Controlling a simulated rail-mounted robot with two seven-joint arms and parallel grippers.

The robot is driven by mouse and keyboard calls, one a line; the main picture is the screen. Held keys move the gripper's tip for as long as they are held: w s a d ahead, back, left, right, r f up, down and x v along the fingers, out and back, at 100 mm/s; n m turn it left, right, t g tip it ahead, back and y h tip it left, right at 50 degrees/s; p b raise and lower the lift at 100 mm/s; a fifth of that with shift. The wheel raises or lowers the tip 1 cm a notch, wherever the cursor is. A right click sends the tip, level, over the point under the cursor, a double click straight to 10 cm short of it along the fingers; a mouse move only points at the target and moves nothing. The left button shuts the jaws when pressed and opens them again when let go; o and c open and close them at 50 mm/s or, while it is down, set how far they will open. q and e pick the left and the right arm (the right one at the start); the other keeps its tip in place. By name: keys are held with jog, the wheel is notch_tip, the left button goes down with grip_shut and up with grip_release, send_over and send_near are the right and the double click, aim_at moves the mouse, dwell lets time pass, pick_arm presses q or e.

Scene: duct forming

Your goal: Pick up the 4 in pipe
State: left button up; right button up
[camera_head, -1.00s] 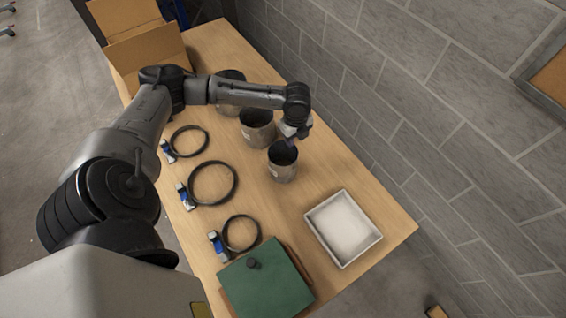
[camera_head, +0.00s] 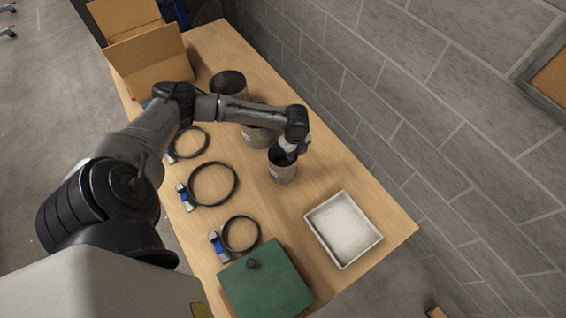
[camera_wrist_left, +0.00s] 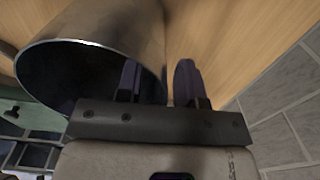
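Three grey metal pipes stand upright in a row on the wooden table, and which one is the 4 in pipe is not labelled legibly. The nearest and smallest-looking pipe (camera_head: 284,173) is at my left gripper (camera_head: 291,152), which points down at its rim. In the left wrist view the same pipe (camera_wrist_left: 115,22) shows its open mouth. There the left gripper (camera_wrist_left: 158,82) is open, with one finger inside the mouth and the other outside the wall. The middle pipe (camera_head: 257,136) and the far pipe (camera_head: 229,83) are partly hidden by my arm. My right gripper is not in view.
Several black ring clamps (camera_head: 238,191) with blue parts line the left side. A cardboard box (camera_head: 150,60) stands at the far end. A block wall borders the right.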

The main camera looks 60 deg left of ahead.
pick_arm(q)
grip_shut()
dwell(0.5)
